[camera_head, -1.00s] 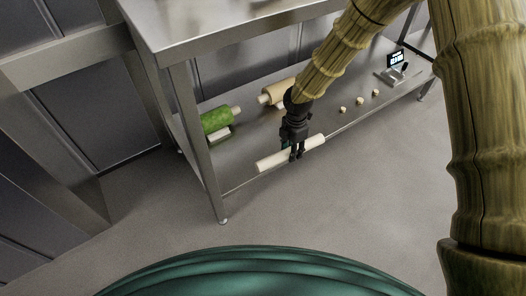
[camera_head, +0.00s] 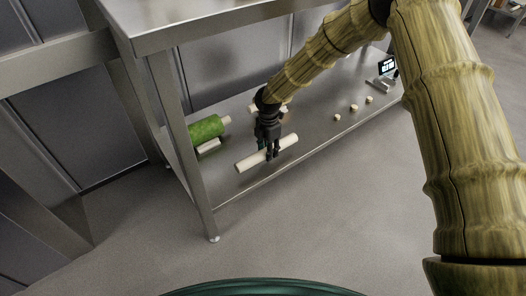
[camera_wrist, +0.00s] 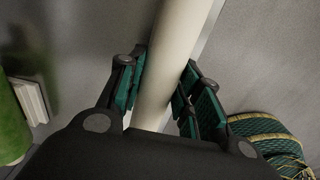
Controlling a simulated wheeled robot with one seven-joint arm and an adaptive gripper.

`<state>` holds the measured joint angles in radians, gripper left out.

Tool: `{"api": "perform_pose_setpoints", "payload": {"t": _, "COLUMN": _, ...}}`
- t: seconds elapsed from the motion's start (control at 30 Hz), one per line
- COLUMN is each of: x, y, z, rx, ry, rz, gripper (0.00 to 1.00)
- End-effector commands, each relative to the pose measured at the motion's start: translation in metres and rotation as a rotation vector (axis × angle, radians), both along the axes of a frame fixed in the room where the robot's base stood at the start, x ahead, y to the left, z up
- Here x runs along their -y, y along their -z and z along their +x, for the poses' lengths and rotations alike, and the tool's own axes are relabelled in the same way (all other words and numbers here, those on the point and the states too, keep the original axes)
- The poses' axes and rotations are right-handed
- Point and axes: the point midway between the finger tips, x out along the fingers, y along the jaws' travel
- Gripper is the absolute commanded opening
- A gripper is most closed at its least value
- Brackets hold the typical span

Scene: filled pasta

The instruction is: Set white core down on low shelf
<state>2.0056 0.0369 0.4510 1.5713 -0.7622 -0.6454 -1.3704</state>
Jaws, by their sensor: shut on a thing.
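The white core (camera_head: 252,161) is a long pale cylinder, lying level over the front part of the low shelf (camera_head: 240,183). My gripper (camera_head: 271,155) is shut around its middle. In the wrist view the core (camera_wrist: 175,60) runs between the two teal-padded fingers (camera_wrist: 160,90), which press on both sides of it. In the head view the core appears at or just above the shelf surface; I cannot tell whether it touches. My gripper hides a short stretch of its middle.
A green roll (camera_head: 206,130) on a core lies at the shelf's left, with a small pale block (camera_head: 208,146) in front. A tan roll behind my gripper is mostly hidden. Several small tan pieces (camera_head: 353,108) and a digital scale (camera_head: 383,78) are to the right. A table leg (camera_head: 183,140) stands left.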

Motion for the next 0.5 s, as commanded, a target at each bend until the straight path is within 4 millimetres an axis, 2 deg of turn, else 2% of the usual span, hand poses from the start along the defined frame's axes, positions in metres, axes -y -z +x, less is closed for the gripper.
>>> {"api": "perform_pose_setpoints", "payload": {"t": 0.03, "x": -0.004, "y": 0.006, "z": 0.010, "rx": 0.002, "ry": 0.002, "rz": 0.001, "gripper": 0.05}}
{"api": "perform_pose_setpoints", "payload": {"t": 0.2, "x": -0.013, "y": 0.006, "z": 0.034, "rx": 0.002, "ry": 0.001, "rz": 0.001, "gripper": 0.05}}
{"api": "perform_pose_setpoints", "payload": {"t": 0.5, "x": -0.019, "y": 0.007, "z": 0.050, "rx": 0.001, "ry": 0.001, "rz": 0.001, "gripper": 0.05}}
